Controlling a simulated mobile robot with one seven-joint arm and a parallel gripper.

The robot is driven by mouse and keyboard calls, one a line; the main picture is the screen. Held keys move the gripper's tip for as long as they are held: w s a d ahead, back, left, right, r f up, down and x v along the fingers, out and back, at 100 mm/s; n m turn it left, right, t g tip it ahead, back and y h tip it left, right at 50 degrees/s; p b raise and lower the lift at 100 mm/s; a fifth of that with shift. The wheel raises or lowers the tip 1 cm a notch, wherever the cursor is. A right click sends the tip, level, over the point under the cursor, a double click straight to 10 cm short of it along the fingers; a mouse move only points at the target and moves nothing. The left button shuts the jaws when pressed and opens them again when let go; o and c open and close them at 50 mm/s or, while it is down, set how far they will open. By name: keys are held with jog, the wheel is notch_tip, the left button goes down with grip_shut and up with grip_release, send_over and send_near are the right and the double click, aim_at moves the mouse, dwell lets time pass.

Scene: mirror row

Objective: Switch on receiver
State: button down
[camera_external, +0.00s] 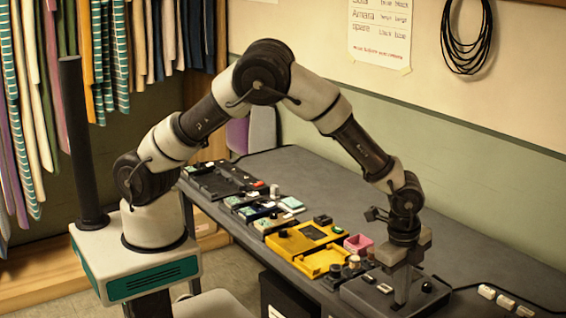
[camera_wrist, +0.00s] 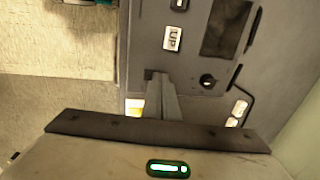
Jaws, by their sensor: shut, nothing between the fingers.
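A dark grey box (camera_external: 433,300) at the near right end of the table is under my gripper (camera_external: 402,298). I cannot confirm from a label that it is the receiver. In the wrist view its grey top (camera_wrist: 200,55) carries a white "UP" label (camera_wrist: 172,38), a dark rectangular panel (camera_wrist: 227,28) and a black round knob (camera_wrist: 208,80). My gripper (camera_wrist: 158,78) is shut and empty, pointing down at the box top beside the "UP" label. A dark spot by the fingertips is partly hidden, and I cannot tell whether they touch it.
A yellow unit (camera_external: 300,240), a pink open box (camera_external: 358,243) and several small devices line the table to the left. White blocks on a black cable (camera_external: 487,292) lie to the right. The table behind (camera_external: 330,190) is mostly clear.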

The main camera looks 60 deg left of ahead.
jog(key=shift+f, duration=0.1)
jog(key=shift+w+f+g, duration=0.15)
jog(key=shift+w+g, duration=0.05)
jog(key=shift+g, duration=0.1)
jog(key=shift+w+a+f+g, duration=0.15)
jog(key=shift+f+g, duration=0.1)
jog(key=shift+g, duration=0.35)
jog(key=shift+s+f, duration=0.1)
jog(key=shift+s, duration=1.2)
notch_tip(320, 180, up, 15)
jog(key=w+p, duration=0.1)
jog(key=p, duration=0.1)
jog(key=shift+p, duration=0.3)
